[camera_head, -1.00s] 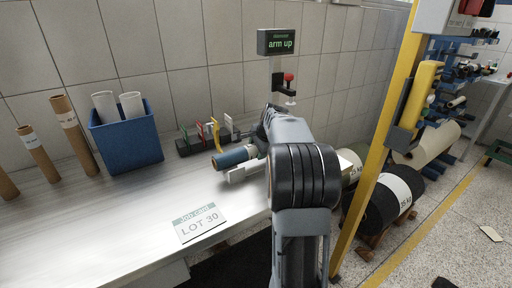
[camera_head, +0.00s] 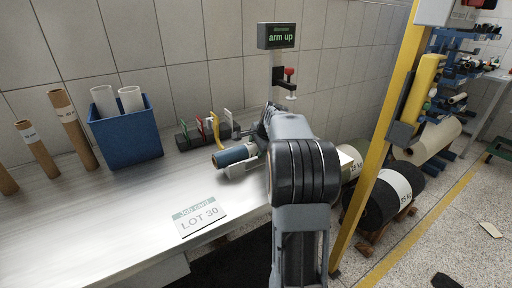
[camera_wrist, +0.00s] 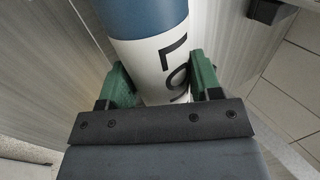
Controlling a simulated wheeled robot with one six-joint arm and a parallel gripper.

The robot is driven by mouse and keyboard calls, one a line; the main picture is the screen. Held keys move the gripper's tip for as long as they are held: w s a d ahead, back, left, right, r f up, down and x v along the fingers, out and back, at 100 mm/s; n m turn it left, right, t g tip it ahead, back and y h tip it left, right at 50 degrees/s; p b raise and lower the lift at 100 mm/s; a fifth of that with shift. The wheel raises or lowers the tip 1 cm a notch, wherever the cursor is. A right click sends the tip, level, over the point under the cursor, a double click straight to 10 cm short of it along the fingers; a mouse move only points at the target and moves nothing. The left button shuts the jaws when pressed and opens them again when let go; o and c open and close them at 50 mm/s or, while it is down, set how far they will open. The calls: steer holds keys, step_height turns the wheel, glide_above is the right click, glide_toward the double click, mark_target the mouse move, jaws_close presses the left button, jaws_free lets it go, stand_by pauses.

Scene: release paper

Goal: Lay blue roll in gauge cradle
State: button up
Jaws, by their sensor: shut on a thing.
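The blue roll (camera_head: 236,155) is a short tube with a blue wrap and a brownish open left end. In the wrist view the roll (camera_wrist: 148,14) has a white band with black lettering. My gripper (camera_wrist: 165,84) has its green fingers closed on either side of that white band. In the head view my arm hides the fingers and the roll's right end.
Behind the cradle stands a rack of coloured cards (camera_head: 205,130). A blue bin (camera_head: 125,138) with white rolls and some brown tubes stand at the left. A job card (camera_head: 199,217) lies in front. A yellow post (camera_head: 377,150) rises at the right. The bench's front left is clear.

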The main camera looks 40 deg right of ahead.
steer(key=o, duration=1.2)
steer(key=shift+o, duration=0.2)
steer(key=p+v, duration=0.2)
steer(key=v, duration=1.2)
steer(key=s+a+f+n+g+p, duration=0.2)
steer(key=s+a+f+n, duration=0.1)
steer(key=f+n, duration=0.25)
steer(key=s+a+r+n+p, duration=0.2)
steer(key=s+a+n+p, duration=0.3)
steer(key=a, duration=0.6)
steer(key=s+a+r+n+p, duration=0.2)
steer(key=s+a+n+p, duration=0.4)
steer(key=a, duration=0.5)
steer(key=s+n, duration=0.2)
steer(key=shift+s+a, duration=0.25)
steer(key=shift+a, duration=0.15)
